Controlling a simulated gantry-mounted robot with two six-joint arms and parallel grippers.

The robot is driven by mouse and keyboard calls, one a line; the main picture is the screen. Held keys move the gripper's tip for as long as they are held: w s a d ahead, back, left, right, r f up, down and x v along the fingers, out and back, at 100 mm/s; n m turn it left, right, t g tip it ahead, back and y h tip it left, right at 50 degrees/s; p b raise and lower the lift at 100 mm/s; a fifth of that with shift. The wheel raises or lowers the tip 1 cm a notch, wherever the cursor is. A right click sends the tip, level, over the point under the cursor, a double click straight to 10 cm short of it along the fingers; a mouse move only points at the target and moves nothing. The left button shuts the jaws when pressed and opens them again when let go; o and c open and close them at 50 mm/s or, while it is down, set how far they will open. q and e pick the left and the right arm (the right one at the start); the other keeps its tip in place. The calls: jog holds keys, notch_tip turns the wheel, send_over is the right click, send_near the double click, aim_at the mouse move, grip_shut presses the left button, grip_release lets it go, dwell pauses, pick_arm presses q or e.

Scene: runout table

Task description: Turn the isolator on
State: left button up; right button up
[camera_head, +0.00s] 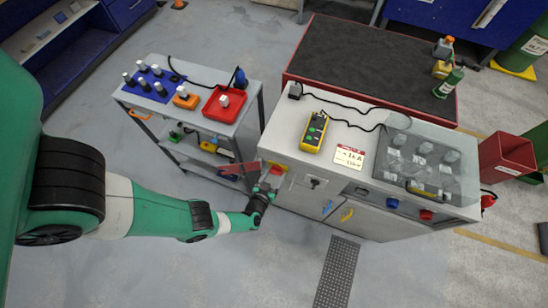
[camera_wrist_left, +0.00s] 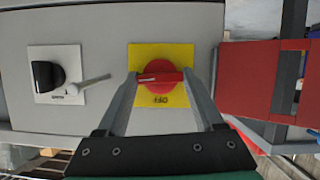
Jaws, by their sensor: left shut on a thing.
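The isolator (camera_wrist_left: 160,70) is a round red rotary switch with a raised bar handle, on a yellow plate on the cabinet's grey front panel. The word OFF shows upside down on the plate below the knob in the left wrist view. The bar lies level in that view. My left gripper (camera_wrist_left: 160,80) has one finger at each end of the bar and is shut on it. My right gripper is not in view.
A black knob (camera_wrist_left: 46,75) with a pale lever beside it sits left of the isolator. The grey cabinet (camera_head: 270,140) carries a yellow meter (camera_head: 314,131) and a clear cover (camera_head: 430,165). A tool trolley (camera_head: 190,125) stands close on the left.

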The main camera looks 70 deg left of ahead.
pick_arm(q)
jog(key=shift+f+m+g, duration=0.1)
jog(key=shift+m+g, duration=0.2)
jog(key=shift+m, duration=0.1)
jog(key=o, duration=1.4)
jog(key=shift+d, duration=0.1)
jog(key=shift+p+v, duration=2.95)
jog(key=shift+v, duration=2.8)
jog(key=shift+f, duration=0.1)
